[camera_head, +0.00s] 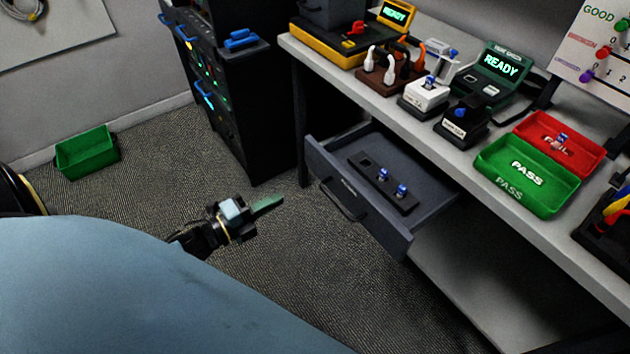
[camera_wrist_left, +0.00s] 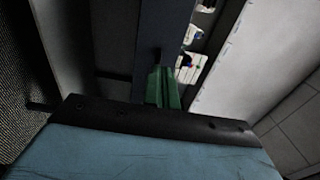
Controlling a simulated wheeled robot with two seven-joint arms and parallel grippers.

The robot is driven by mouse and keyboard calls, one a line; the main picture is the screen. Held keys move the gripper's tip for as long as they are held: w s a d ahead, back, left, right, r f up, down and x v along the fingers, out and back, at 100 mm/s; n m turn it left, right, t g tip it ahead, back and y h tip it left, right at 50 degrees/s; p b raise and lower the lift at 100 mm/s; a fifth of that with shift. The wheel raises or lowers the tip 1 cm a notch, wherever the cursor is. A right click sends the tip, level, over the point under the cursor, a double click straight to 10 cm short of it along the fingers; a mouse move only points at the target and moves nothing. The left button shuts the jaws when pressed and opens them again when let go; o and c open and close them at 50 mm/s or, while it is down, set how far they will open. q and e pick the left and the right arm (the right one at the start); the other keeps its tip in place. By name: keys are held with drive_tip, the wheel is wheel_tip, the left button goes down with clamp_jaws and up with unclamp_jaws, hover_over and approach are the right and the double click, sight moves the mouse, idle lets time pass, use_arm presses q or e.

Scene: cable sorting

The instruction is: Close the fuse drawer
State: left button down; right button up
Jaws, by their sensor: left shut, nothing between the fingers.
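The fuse drawer (camera_head: 345,205) is a dark grey drawer pulled out from under the workbench, with a dark bar handle on its front. Inside it a black holder (camera_head: 368,186) carries blue-topped fuses. My left gripper (camera_head: 268,203) has green fingers and is shut and empty. In the head view it appears to the left of the drawer front, apart from the handle, its fingers pointing toward the drawer. In the left wrist view the shut green fingers (camera_wrist_left: 163,88) show against a dark upright panel, probably the drawer front. My right gripper is not in view.
The workbench (camera_head: 375,92) carries test devices, a green PASS tray (camera_head: 527,180) and a red FAIL tray (camera_head: 575,140). A black cabinet (camera_head: 235,110) stands left of the drawer. A green bin (camera_head: 88,155) sits on the floor.

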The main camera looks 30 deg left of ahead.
use_arm(q)
drive_tip(key=b, duration=0.1)
approach(326, 173)
drive_tip(key=x, duration=0.4)
drive_tip(key=shift+x, duration=0.9)
drive_tip(key=shift+w+d+f, duration=0.15)
drive_tip(key=shift+w, duration=0.35)
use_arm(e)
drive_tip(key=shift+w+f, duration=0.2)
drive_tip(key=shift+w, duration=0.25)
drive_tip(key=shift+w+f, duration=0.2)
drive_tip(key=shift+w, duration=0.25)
